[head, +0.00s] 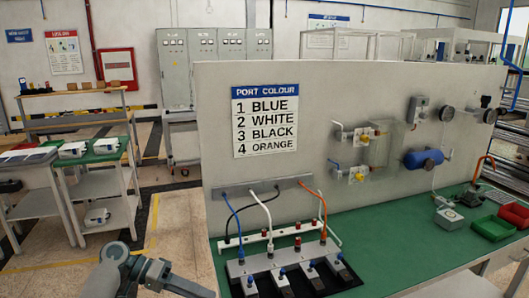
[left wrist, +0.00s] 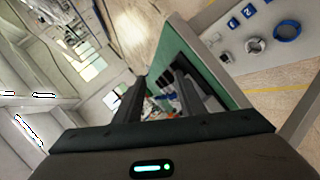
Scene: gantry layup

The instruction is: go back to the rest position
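My left gripper (left wrist: 160,84) shows in the left wrist view with its two dark fingers apart and nothing between them. In the head view, grey links of my left arm enter at the lower left, in front of the bench's left end; the fingers cannot be made out there. My right gripper is in neither view. The rest position has no mark in the pictures.
A green-topped bench (head: 390,248) carries a grey panel with a port colour sign (head: 265,121). Blue, white, black and orange cables hang from a strip (head: 262,192) above a block unit (head: 283,272). Shelving stands at left, with open floor (head: 180,225) between.

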